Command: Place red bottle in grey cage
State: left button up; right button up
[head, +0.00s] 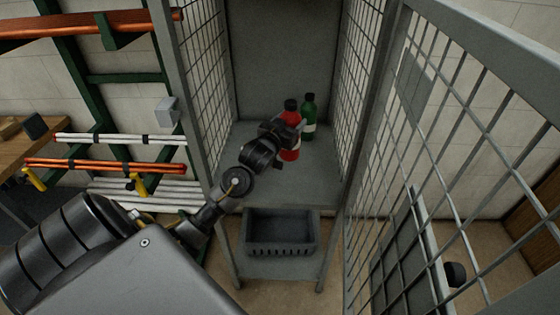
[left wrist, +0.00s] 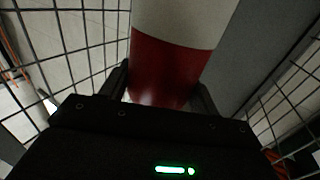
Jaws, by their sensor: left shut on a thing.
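The red bottle (head: 291,152) with a black cap is upright inside the grey cage (head: 318,186), over its shelf floor. Whether its base touches the shelf is hard to tell. My left gripper (head: 282,133) reaches in from the left and is shut on the bottle, hiding part of its side. In the left wrist view the bottle's red and white body (left wrist: 165,68) fills the space between the two fingers (left wrist: 163,92). My right gripper is out of view.
A green bottle (head: 309,120) stands just behind and right of the red one. Mesh walls flank the shelf, and a mesh door (head: 412,95) stands open at right. A dark bin (head: 281,245) sits below. Pipe racks (head: 110,166) are at left.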

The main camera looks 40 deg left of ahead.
pick_arm(q)
jog(key=w+a+r+y, duration=0.1)
jog(key=a, duration=0.5)
notch_tip(320, 180, down, 10)
jog(key=shift+w+d+n+p, duration=0.2)
jog(key=shift+n+p, duration=0.1)
jog(key=shift+n, duration=0.1)
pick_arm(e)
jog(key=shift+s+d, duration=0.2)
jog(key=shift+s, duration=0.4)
pick_arm(q)
jog(key=shift+f, duration=0.1)
jog(key=o, duration=1.8)
jog(key=shift+c, duration=0.2)
jog(key=b+v, duration=0.1)
jog(key=v, duration=1.1)
jog(key=shift+b, duration=0.3)
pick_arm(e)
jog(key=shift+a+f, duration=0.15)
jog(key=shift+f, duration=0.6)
